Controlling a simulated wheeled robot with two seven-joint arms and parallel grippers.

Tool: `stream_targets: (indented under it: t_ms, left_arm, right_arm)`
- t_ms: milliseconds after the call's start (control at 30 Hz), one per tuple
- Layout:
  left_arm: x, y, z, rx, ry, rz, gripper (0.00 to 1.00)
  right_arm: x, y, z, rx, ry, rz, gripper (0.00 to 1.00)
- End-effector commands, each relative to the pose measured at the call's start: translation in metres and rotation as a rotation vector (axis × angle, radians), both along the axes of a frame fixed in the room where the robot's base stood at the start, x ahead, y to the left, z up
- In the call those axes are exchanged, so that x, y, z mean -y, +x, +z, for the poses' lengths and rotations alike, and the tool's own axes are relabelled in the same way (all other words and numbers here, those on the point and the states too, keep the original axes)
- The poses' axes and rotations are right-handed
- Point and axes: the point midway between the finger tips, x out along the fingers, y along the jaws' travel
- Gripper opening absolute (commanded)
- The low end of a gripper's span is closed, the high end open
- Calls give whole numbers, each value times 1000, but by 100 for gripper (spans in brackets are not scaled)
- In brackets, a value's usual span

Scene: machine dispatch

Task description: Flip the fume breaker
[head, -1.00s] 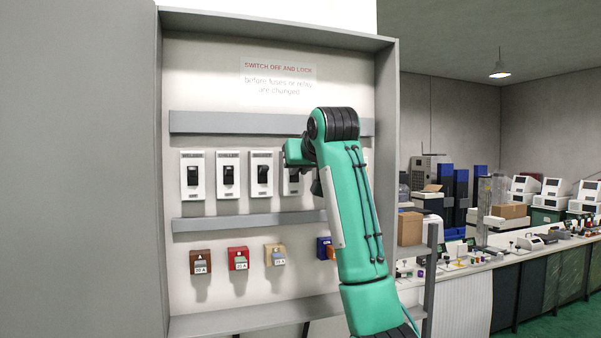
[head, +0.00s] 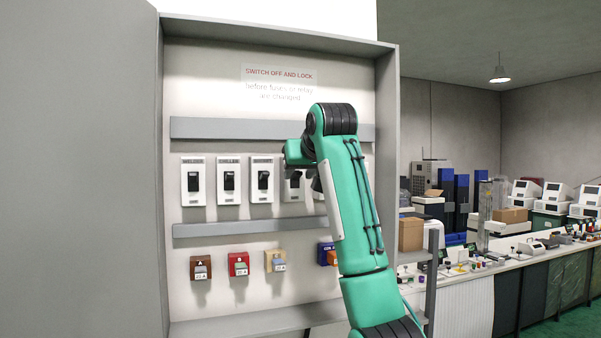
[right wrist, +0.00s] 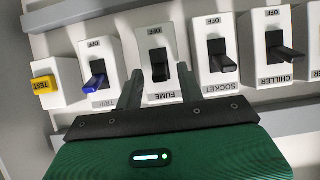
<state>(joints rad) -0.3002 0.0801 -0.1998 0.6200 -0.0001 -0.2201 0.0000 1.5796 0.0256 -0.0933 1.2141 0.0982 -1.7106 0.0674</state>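The fume breaker (right wrist: 154,45) is a white block with a black lever (right wrist: 159,66), in the middle of the right wrist view. Its label reads FUME, upside down in that view. My right gripper (right wrist: 160,82) is open, with one dark finger on each side of the lever; I cannot tell whether either finger touches it. In the head view the fume breaker (head: 290,197) is partly covered by my green right hand (head: 298,152), and the fingers are hard to make out. My left gripper is not in view.
The socket breaker (right wrist: 215,40) and chiller breaker (right wrist: 272,35) stand beside it. On the other side are a blue-levered breaker (right wrist: 95,70) and a yellow TEST button (right wrist: 44,85). A grey rail (head: 250,229) and coloured fuse blocks (head: 238,264) lie below. The cabinet side wall (head: 386,130) is at the right.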

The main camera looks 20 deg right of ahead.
Motion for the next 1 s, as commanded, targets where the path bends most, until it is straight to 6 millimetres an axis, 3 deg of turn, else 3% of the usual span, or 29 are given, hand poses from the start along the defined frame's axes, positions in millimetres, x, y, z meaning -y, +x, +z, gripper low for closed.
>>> stream_targets:
  t_ms: [267,800,1000]
  left_arm:
    - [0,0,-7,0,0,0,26]
    - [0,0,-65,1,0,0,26]
    - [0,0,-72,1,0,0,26]
  right_arm:
    - [0,-7,1,1,0,0,38]
    - [3,-99,50,3,0,0,38]
    - [4,-117,62,0,0,0,38]
